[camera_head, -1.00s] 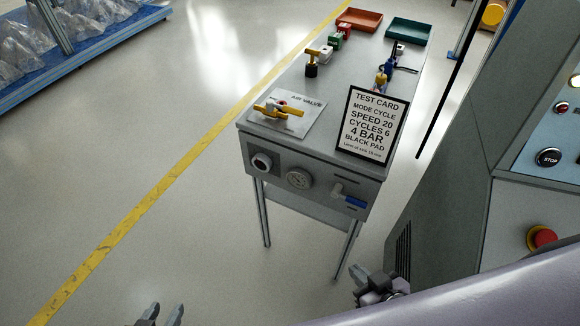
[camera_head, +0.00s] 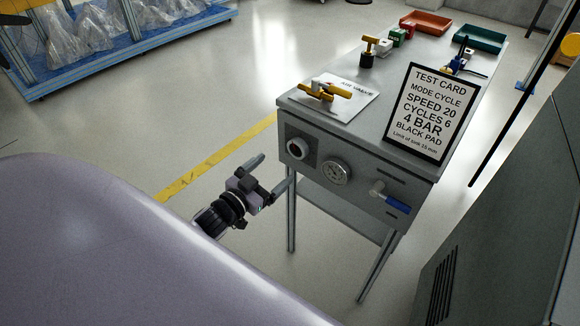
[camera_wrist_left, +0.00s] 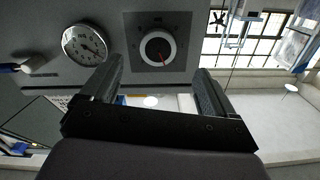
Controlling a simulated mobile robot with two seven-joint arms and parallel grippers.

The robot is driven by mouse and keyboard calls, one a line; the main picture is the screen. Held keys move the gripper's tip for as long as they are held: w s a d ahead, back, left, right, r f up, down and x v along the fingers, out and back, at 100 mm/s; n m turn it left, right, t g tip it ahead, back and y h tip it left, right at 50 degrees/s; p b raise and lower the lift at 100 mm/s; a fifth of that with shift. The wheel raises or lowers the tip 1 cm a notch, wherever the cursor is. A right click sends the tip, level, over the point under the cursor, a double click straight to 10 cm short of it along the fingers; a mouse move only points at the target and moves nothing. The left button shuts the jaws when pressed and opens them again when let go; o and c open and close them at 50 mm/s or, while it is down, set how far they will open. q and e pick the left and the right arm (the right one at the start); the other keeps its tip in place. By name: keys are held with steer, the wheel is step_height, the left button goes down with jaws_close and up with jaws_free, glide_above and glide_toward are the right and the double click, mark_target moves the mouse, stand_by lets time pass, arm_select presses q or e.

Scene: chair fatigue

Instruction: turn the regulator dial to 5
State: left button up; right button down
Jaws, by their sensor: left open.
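The regulator dial (camera_head: 297,148) is a round knob on a dark square plate on the bench's front panel, at its left end. In the left wrist view the dial (camera_wrist_left: 158,48) has a pale rim, a dark face and a red pointer mark; its numbers are too small to read. My left gripper (camera_head: 273,171) is open and empty in front of the panel, just below the dial and apart from it. In the left wrist view its two fingers (camera_wrist_left: 160,76) are spread, with the dial beyond the gap between them. My right gripper is out of view.
A pressure gauge (camera_head: 336,171) and a blue-handled valve (camera_head: 391,198) are right of the dial. The yellow air valve (camera_head: 326,90) and a test card (camera_head: 429,112) reading 4 BAR are on the bench top (camera_head: 385,75).

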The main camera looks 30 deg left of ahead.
mark_target(295, 151)
arm_select(q)
steer(key=shift+w+d+r+b, duration=0.1)
steer(key=shift+w+d+b, duration=0.1)
steer(key=shift+w, duration=1.15)
steer(key=shift+w+d+f+b, duration=0.1)
steer(key=shift+w+b, duration=0.05)
steer(key=shift+w, duration=1.2)
steer(key=shift+w+d+r+b, duration=0.1)
steer(key=shift+w+b, duration=0.1)
steer(key=shift+w, duration=1.15)
steer(key=c, duration=1.1)
